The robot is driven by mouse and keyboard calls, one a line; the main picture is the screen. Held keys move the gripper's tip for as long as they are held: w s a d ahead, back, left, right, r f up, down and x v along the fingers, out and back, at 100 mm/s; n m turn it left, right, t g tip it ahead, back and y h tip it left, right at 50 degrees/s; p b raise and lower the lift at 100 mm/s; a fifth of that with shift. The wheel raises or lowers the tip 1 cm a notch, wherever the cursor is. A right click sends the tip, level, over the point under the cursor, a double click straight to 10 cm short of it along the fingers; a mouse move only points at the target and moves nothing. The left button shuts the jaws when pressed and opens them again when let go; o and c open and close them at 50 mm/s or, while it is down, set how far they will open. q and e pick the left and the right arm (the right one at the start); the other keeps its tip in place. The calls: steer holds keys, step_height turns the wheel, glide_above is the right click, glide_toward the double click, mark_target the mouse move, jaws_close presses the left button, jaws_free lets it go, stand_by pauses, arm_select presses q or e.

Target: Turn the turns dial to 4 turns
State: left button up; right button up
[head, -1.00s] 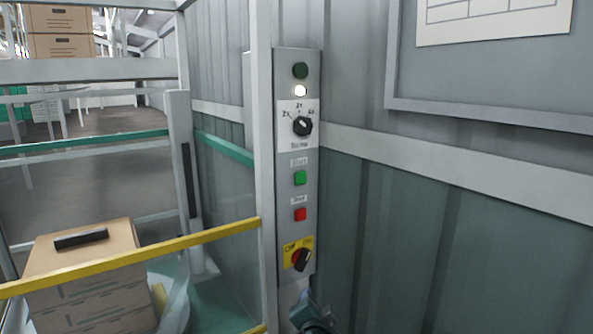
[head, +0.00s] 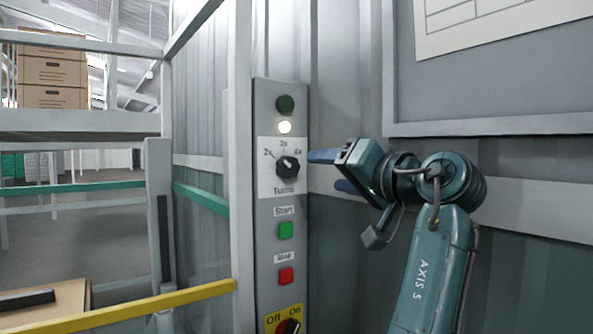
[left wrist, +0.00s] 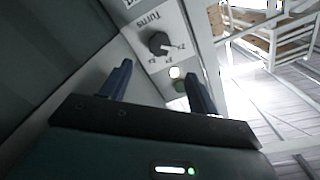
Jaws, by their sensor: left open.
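The turns dial (head: 287,167) is a black knob on a white plate marked 2x, 3x and 4x, with "Turns" below it. Its pointer appears to be at the 2x mark; this is small in both views. The dial also shows in the left wrist view (left wrist: 158,43), turned roughly upside down, beyond the fingers. My left gripper (head: 328,171) is open and empty, just right of the dial and apart from it. Its two blue fingers (left wrist: 158,88) show in the left wrist view. My right gripper is not in view.
The grey control panel (head: 262,240) also carries a dark green lamp (head: 285,104), a lit white lamp (head: 285,127), a green start button (head: 286,230), a red stop button (head: 286,276) and an Off/On switch (head: 288,326). A frame post (head: 240,200) and yellow rail (head: 150,305) stand left.

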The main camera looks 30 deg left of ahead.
mark_target(291, 168)
arm_select(q)
steer(key=x, duration=1.1)
steer(key=shift+p, duration=0.3)
steer(key=shift+c, duration=0.4)
steer(key=c, duration=0.9)
